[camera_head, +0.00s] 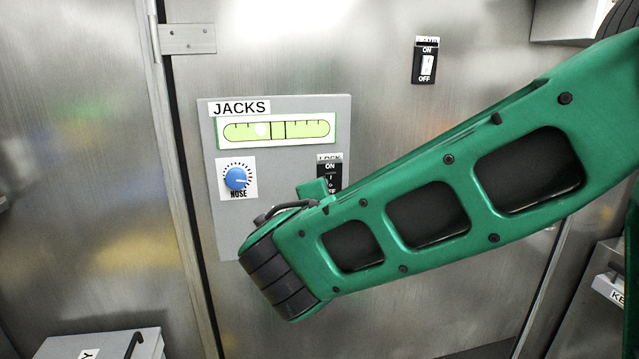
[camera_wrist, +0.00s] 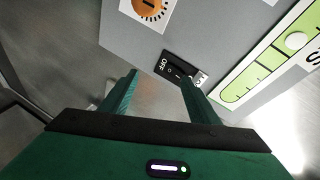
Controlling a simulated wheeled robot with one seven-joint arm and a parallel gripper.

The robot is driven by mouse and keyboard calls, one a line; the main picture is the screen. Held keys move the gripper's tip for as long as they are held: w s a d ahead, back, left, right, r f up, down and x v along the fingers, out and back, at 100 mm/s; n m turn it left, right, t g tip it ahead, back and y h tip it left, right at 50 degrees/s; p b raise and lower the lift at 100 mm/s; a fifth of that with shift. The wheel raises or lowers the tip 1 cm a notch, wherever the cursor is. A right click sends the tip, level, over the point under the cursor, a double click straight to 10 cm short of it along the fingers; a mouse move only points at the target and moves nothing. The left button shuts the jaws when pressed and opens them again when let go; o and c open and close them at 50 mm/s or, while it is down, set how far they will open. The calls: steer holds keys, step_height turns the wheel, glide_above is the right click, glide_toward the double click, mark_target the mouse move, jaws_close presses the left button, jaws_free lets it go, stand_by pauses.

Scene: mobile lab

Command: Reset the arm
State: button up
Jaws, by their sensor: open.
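My green arm reaches in from the right in the head view and covers part of the JACKS panel (camera_head: 275,106). My gripper (camera_wrist: 158,84) shows in the wrist view with its two green fingers apart and nothing between them. The fingers point toward the grey panel. Just beyond the fingertips is a black switch (camera_wrist: 178,72) marked OFF. I cannot tell whether a finger touches it. In the head view this LOCK switch (camera_head: 328,170) is partly hidden behind my arm. The fingers are mostly hidden there too.
The panel has a green level gauge (camera_head: 277,130) and a blue NOSE knob (camera_head: 236,178). An orange knob (camera_wrist: 150,7) shows in the wrist view. Another ON/OFF switch (camera_head: 426,62) is on the metal wall. A grey box (camera_head: 105,345) stands at lower left.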

steer(key=d+f+g+h, duration=0.2)
steer(key=d+f+g, duration=0.1)
steer(key=d, duration=0.8)
steer(key=d+f+g+h, duration=0.2)
steer(key=d, duration=1)
steer(key=s+d+f+n+g, duration=0.2)
steer(key=s+d+f+g, duration=0.2)
steer(key=s+d, duration=0.65)
steer(key=s+d+f+n+g+y, duration=0.1)
steer(key=s+d+n+g, duration=0.1)
steer(key=s, duration=0.6)
steer(key=s+d+f+n+g+y, duration=0.2)
steer(key=s+d, duration=0.1)
steer(key=s, duration=0.5)
steer(key=s+d+f+n+g+y, duration=0.2)
steer(key=s, duration=0.6)
steer(key=shift+d+f+n, duration=0.25)
steer(key=shift+d+n, duration=0.05)
steer(key=shift+d, duration=0.05)
steer(key=shift+w+f, duration=0.25)
steer(key=shift+w, duration=0.4)
